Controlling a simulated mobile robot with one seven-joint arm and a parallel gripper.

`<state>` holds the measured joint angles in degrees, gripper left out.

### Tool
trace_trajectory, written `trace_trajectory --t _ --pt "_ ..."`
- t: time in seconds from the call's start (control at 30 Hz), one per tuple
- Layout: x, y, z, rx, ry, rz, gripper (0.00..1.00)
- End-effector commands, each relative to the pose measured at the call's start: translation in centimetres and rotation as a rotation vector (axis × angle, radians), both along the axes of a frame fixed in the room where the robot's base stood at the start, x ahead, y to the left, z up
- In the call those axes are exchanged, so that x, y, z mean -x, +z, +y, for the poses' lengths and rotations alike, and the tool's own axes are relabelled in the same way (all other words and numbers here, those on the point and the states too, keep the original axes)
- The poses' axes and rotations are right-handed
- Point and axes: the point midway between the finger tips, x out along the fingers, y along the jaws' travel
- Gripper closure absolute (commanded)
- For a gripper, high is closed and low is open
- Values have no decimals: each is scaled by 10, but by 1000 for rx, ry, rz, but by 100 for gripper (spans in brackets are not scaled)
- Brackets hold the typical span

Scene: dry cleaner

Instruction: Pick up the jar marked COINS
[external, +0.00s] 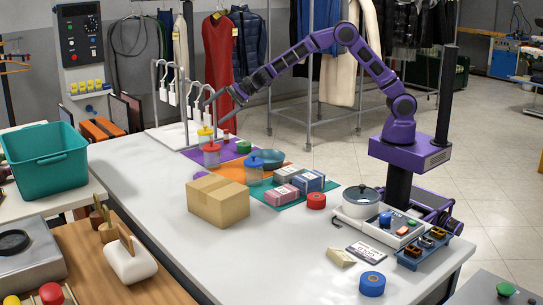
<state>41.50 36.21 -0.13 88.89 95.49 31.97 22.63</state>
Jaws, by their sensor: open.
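Several clear jars with coloured lids stand on the white counter. One has a yellow lid (205,132), one a red lid (211,154) and one a blue lid (254,170). No COINS marking can be read at this size, so I cannot tell which jar bears it. My gripper (212,108) is open and reaches in from the right, over the far end of the counter. It appears above the yellow-lidded and red-lidded jars, with nothing visible between its fingers.
A cardboard box (218,202) stands in front of the jars. A rack with white hangers (172,92) stands behind. The counter's left front (150,180) is clear.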

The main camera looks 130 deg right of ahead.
Motion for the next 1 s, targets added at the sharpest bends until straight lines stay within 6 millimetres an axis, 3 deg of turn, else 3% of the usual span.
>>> trace_trajectory --t 0.03,0.1,0.3,0.4,0.6,0.8,1.0 --pt "19 -24 -24 -54 -52 9 0" --pt "41 -50 -47 -124 -111 11 0" --pt "108 -108 -104 -326 -282 -21 0" --pt "142 -128 -127 -424 -366 -58 0" --pt "200 -145 -161 -582 -500 -156 0" --pt "227 -146 -175 -651 -559 -217 0" --pt "210 -154 -183 -660 -562 -225 0"
